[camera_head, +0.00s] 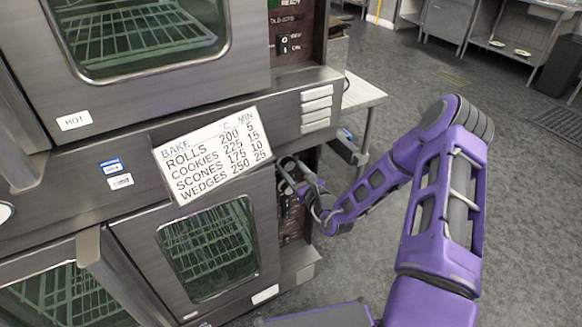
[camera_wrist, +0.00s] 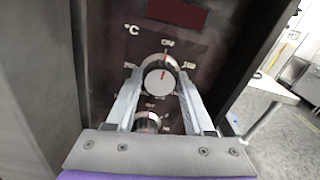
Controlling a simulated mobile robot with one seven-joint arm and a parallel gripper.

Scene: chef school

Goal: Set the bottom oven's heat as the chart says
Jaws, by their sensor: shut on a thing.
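The white chart (camera_head: 212,155) is stuck on the ovens' front. It reads, in °C and minutes: rolls 200, 5; cookies 225, 15; scones 175, 10; wedges 250, 25. The bottom oven (camera_head: 140,232) is below it, doors closed. In the wrist view my gripper (camera_wrist: 160,75) is shut on the upper knob (camera_wrist: 158,78), beside a "°C" label on a dark panel. The knob's red mark points roughly up, toward the "OFF" print; the other dial numbers are too small to read. In the head view my gripper (camera_head: 300,183) is at the bottom oven's right-hand panel, hiding the knob.
A second knob (camera_wrist: 150,122) sits just below the held one, partly behind my gripper. A dark red display (camera_wrist: 177,12) is above. The top oven (camera_head: 22,50) has its own panel and switch (camera_head: 288,43). A metal table (camera_head: 360,95) stands right of the ovens; grey floor beyond is open.

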